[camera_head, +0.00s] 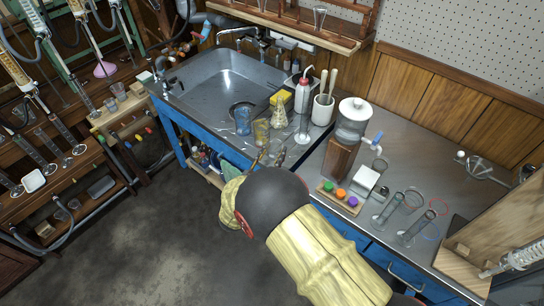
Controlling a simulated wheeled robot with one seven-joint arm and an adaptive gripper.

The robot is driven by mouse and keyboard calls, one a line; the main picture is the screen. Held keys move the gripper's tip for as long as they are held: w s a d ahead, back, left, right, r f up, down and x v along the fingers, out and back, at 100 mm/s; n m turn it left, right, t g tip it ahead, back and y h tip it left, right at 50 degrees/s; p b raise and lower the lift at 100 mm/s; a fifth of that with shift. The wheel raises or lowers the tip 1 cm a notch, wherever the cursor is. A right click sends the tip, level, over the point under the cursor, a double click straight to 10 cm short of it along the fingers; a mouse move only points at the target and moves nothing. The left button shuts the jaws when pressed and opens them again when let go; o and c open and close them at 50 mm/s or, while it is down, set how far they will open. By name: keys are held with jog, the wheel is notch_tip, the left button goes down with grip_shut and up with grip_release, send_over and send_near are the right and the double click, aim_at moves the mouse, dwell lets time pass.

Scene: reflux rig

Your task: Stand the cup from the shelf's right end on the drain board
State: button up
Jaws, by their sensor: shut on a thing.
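My gripper (271,156) shows only in part beyond the dark round joint of my arm, at the front edge of the counter by the sink. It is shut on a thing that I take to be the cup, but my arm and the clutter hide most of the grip. An amber glass vessel (262,131) is just beyond the fingertips; I cannot tell whether they touch it. A blue-tinted glass (243,118) is to its left. The ribbed metal drain board (224,123) lies beside the sink basin (220,80). The wooden shelf (270,22) is on the back wall, with a conical glass (320,17) on it.
A flask (281,112), a tall cylinder (303,126), a wash bottle (302,94) and a white pot (322,109) crowd the counter right of the sink. A lidded jar (352,119) and two cylinders (387,210) stand farther right.

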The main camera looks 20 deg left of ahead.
jog(key=shift+w+f, duration=0.2)
jog(key=shift+w, duration=0.25)
jog(key=shift+f, duration=2.1)
jog(key=shift+f, duration=0.3)
jog(key=o, duration=0.8)
jog(key=shift+f, duration=0.1)
jog(key=shift+s, duration=0.1)
jog(key=v, duration=1.1)
jog(key=shift+s, duration=0.35)
